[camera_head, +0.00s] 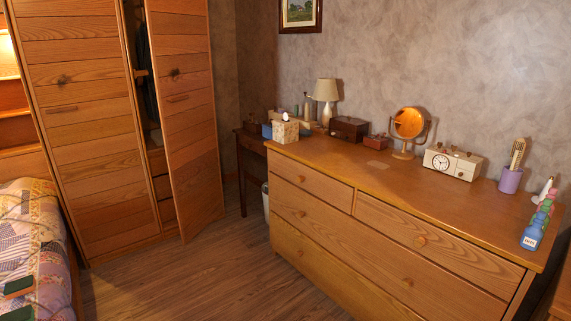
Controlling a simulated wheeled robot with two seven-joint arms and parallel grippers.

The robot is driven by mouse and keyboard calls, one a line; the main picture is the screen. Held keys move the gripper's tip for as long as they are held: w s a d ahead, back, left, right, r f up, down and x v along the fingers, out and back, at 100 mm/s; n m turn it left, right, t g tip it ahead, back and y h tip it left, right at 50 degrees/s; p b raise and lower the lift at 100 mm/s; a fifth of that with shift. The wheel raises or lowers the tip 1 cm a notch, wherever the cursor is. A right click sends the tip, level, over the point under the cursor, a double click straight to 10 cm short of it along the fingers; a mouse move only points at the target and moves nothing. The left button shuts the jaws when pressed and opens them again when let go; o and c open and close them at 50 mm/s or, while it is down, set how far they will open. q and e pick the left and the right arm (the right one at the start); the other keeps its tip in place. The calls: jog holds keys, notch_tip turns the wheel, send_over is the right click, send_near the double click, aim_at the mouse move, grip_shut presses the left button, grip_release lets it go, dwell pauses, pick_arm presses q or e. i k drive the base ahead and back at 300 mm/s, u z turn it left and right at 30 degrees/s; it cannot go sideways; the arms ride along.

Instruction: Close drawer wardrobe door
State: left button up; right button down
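A tall wooden wardrobe (88,120) stands at the left. Its right door (184,130) is swung part way open, with its free edge out into the room. Behind the gap, a dark interior with hanging clothing (145,70) and inner drawers (161,187) shows. The wardrobe's left door looks shut. Neither of my grippers is in view.
A long wooden dresser (400,227) fills the right side, with a lamp, mirror, radio and other small items on top. A bed (32,245) with a patchwork cover is at the left edge. The wooden floor (190,285) between is clear. A pale bin (265,200) stands beside the dresser.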

aim_at(178, 31)
jog(key=u, duration=0.2)
jog(key=i, duration=3.2)
jog(key=u, duration=1)
